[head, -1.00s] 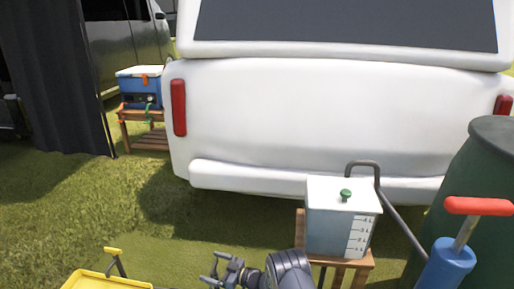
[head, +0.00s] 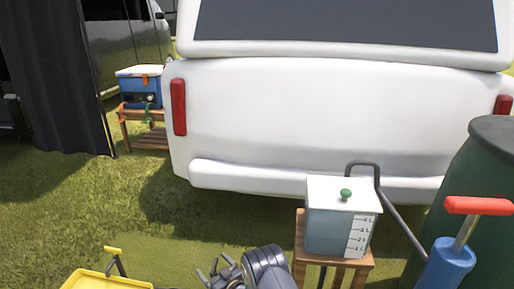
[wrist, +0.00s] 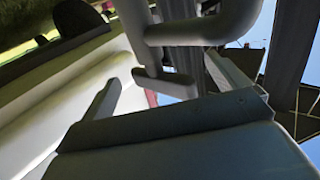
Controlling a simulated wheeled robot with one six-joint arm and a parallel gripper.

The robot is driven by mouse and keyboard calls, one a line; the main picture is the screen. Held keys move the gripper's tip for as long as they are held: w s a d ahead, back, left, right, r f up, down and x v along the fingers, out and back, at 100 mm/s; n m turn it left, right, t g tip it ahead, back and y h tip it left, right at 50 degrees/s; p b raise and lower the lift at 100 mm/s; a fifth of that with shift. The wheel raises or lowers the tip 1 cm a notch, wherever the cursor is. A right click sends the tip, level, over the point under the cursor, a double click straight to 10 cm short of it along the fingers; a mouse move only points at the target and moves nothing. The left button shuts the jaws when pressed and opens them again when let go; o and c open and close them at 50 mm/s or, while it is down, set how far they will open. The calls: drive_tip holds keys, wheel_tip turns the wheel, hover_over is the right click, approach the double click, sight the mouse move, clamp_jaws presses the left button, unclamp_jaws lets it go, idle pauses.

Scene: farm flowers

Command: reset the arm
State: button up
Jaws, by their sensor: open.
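My gripper (head: 218,270) shows at the bottom middle of the head view. Its two fingers are spread apart with nothing between them. It is over the grass, left of the wooden stand with the white lidded tank, and touches neither. In the wrist view my gripper (wrist: 125,85) shows its fingers apart and empty, with the white vehicle behind them at a steep tilt. My arm's wrist link is at the bottom edge of the head view, and the rest of the arm is out of view.
The lidded tank (head: 335,225) with a green knob stands on a wooden stand (head: 360,264). A blue pump (head: 448,262) with a red handle and a green barrel (head: 490,170) are at right. A yellow cart (head: 100,281) is at lower left. A white vehicle (head: 320,120) fills the back.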

drive_tip(key=shift+a+m+t+h, duration=0.1)
drive_tip(key=shift+m+t+h, duration=1)
drive_tip(key=shift+h, duration=0.5)
drive_tip(key=shift+m+t+h, duration=0.8)
drive_tip(key=shift+m+h, duration=0.5)
drive_tip(key=shift+h, duration=0.3)
drive_tip(key=shift+m+t+h, duration=0.15)
drive_tip(key=shift+m+h, duration=1.15)
drive_tip(key=shift+h, duration=0.75)
drive_tip(key=shift+m+t+h, duration=0.15)
drive_tip(key=shift+m+h, duration=1.15)
drive_tip(key=shift+h, duration=0.75)
drive_tip(key=shift+s+p, duration=0.35)
drive_tip(key=shift+s, duration=0.55)
